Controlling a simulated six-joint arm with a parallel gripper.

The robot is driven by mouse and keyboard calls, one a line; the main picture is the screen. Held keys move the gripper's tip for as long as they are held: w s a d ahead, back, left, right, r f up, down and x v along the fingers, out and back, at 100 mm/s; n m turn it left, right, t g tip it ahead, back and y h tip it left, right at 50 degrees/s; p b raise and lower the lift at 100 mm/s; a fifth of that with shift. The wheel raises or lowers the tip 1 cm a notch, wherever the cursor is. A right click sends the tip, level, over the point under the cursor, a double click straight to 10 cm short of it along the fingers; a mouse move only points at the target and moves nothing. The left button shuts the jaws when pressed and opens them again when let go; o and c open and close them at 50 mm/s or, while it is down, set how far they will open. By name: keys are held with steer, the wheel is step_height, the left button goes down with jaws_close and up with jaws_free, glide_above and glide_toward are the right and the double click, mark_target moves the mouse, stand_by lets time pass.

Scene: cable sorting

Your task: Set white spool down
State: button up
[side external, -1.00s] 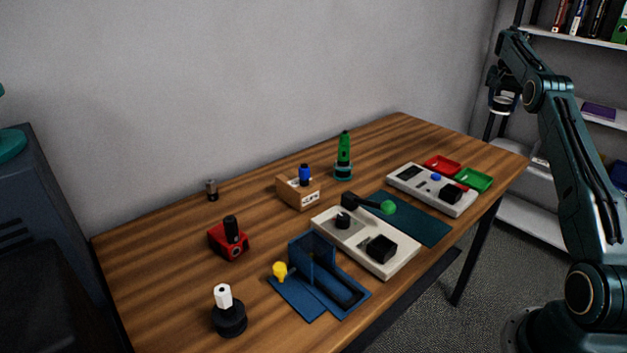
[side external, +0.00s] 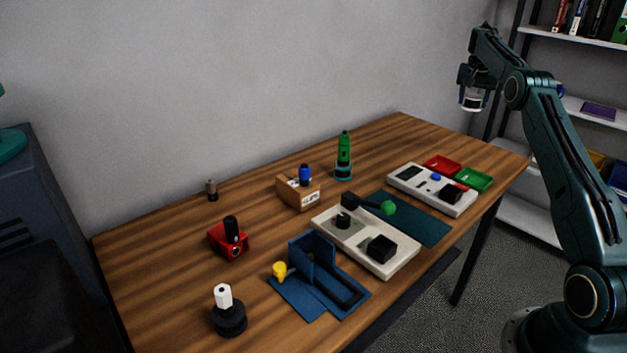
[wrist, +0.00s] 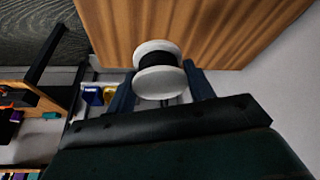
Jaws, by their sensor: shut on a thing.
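The white spool (wrist: 160,82) has white flanges and a dark winding around its middle. In the wrist view it sits between the two fingers of my gripper (wrist: 160,88), which is shut on it. In the side view my gripper (side external: 473,88) is raised well above the right far end of the wooden table (side external: 260,205). There the spool (side external: 473,101) shows as a small pale cylinder with a dark band under the gripper, clear of the table top.
A red tray (side external: 442,166) and a green tray (side external: 474,180) lie at the table's right end, beside a pale control panel (side external: 424,190). A green bottle-like object (side external: 344,160) stands behind. Bare wood lies at the far right corner. A shelf (side external: 590,113) stands behind the arm.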

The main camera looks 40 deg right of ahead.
steer(key=w+a+n+t+y, duration=0.1)
steer(key=w+a+n, duration=0.2)
steer(key=w+a, duration=0.6)
steer(key=w+a+n+t, duration=0.1)
steer(key=w+a+n, duration=0.3)
steer(key=a, duration=0.9)
steer(key=w+a+n+t+y, duration=0.1)
steer(key=w+a+n, duration=0.1)
steer(key=w+a, duration=0.75)
steer(key=w+a+n+y, duration=0.2)
steer(key=a+n, duration=0.4)
steer(key=a, duration=2)
steer(key=n+g+y, duration=0.1)
steer(key=n+y, duration=0.3)
steer(key=n, duration=0.4)
glide_above(169, 299)
steer(key=f, duration=1)
steer(key=d+f, duration=0.1)
steer(key=f, duration=0.4)
steer(key=shift+s+f, duration=0.25)
steer(key=shift+s, duration=0.15)
steer(key=shift+f, duration=0.1)
steer(key=shift+f, duration=2.05)
steer(key=shift+f, duration=0.1)
